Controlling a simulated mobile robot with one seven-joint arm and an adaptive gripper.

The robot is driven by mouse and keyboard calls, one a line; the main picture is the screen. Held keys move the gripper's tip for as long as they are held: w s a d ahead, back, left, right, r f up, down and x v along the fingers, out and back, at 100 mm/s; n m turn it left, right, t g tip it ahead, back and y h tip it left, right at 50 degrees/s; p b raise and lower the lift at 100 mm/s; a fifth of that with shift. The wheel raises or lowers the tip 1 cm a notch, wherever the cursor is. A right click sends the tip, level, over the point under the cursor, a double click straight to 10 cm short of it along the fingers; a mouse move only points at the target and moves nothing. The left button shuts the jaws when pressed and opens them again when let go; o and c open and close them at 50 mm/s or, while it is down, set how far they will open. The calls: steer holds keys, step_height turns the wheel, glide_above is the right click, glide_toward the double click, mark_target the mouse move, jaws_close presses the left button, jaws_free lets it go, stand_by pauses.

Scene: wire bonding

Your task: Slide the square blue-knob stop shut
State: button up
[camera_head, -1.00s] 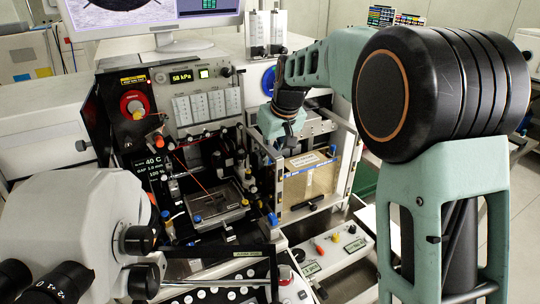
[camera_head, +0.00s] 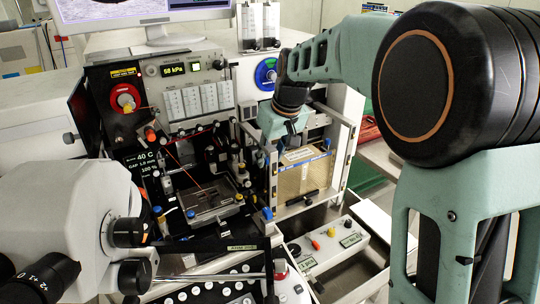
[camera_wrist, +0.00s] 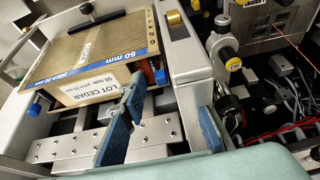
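A blue knob (camera_wrist: 34,108) sits at the left side of the magazine holder in the wrist view; I cannot tell whether it is square. In the head view, a blue knob (camera_head: 267,214) shows at the holder's front left post. The tan magazine (camera_head: 302,181) stands in the holder, with a blue-edged strip and a label reading LOT CEDAR (camera_wrist: 92,91). My gripper (camera_head: 290,128) is above the back of the holder. In the wrist view its two blue fingers (camera_wrist: 165,122) are spread, with the left one in front of the label. I see nothing held between them.
The holder's grey side wall (camera_wrist: 190,65) rises close to my fingers. A bonding stage (camera_head: 212,201) with cables and red wire is left of the holder. A microscope (camera_head: 75,220) fills the lower left. A control box (camera_head: 330,245) stands in front.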

steer(key=v, duration=1.2)
steer(key=shift+s, duration=0.1)
